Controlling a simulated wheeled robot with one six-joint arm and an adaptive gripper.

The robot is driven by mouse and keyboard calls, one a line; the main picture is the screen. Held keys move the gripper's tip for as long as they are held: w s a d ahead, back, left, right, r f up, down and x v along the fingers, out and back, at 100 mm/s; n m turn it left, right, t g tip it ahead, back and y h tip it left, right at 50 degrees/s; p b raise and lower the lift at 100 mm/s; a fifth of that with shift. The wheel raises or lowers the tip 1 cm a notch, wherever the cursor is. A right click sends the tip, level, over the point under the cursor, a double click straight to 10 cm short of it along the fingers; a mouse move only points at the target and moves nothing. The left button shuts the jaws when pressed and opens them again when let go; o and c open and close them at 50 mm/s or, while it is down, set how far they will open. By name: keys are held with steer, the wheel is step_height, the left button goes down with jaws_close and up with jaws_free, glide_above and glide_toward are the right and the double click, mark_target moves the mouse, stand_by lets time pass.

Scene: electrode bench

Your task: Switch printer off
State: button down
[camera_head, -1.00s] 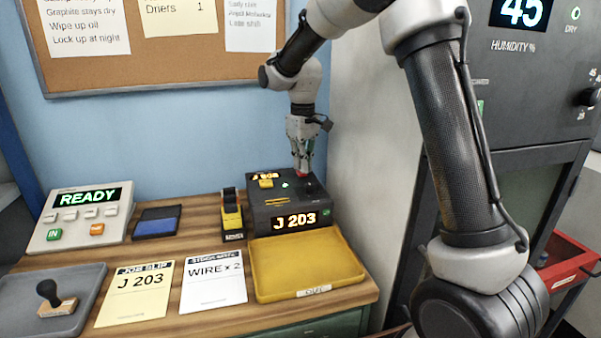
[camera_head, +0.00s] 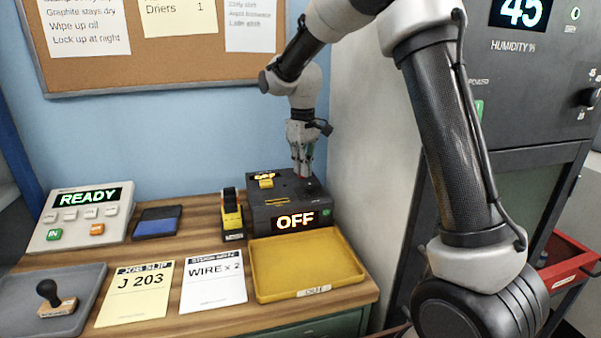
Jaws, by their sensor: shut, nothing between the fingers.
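The printer (camera_head: 258,222) is a dark box at the back right of the bench. Its front display (camera_head: 296,221) reads OFF in lit letters. A yellow part (camera_head: 266,181) sits on its top, towards the left. My gripper (camera_head: 303,174) points down over the right part of the printer's top, its shut fingertips at or very near the surface. The fingers hide the spot beneath them, so I cannot tell whether they touch it.
A yellow tray (camera_head: 308,293) lies in front of the printer. A yellow and black dispenser (camera_head: 231,215) stands close on its left. A console reading READY (camera_head: 88,196), a blue pad (camera_head: 155,223), a job slip (camera_head: 136,295) and a wire sheet (camera_head: 213,281) lie further left. A grey cabinet wall (camera_head: 370,150) rises at right.

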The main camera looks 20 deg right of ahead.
steer(key=shift+r, duration=3.45)
